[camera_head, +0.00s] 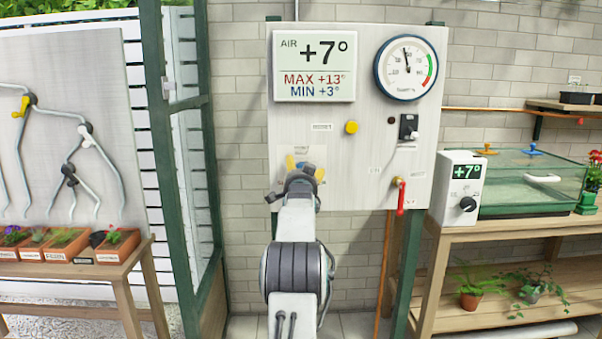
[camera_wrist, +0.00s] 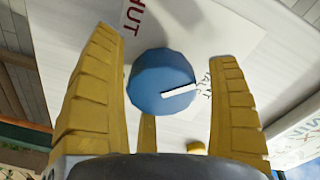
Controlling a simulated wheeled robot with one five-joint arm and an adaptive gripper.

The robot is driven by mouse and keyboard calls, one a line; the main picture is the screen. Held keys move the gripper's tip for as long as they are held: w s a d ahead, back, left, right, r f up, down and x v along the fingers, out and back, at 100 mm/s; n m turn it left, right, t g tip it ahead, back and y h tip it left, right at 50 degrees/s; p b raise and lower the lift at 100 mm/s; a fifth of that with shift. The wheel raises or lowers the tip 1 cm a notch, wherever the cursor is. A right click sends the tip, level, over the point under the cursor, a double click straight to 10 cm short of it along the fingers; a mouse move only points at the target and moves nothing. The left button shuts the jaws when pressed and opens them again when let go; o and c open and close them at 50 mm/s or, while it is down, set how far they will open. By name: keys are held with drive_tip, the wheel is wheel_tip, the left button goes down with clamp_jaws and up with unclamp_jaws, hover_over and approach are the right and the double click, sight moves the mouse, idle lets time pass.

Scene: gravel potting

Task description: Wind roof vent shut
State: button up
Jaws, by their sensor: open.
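My gripper (camera_head: 303,165) is in front of the lower middle of the white control panel (camera_head: 365,180) in the head view. In the wrist view, my gripper's yellow fingers (camera_wrist: 163,45) are open on either side of a round blue knob (camera_wrist: 150,72). A gap shows between the knob and each finger, and nothing is held. The knob's white pointer line (camera_wrist: 180,90) points right and slightly up. Red letters ending in "HUT" (camera_wrist: 132,16) stand on the plate above the knob. A second label to the right is partly hidden by a finger. My arm covers most of the knob in the head view.
The panel bears an air display (camera_head: 314,64) reading +7°, a round gauge (camera_head: 406,68), a yellow button (camera_head: 351,127), a black switch (camera_head: 408,127) and a red-handled tap (camera_head: 400,197). A bench (camera_head: 500,236) stands right, a potting table (camera_head: 130,270) left.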

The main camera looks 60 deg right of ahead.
drive_tip(key=shift+a, duration=0.1)
drive_tip(key=c, duration=1.2)
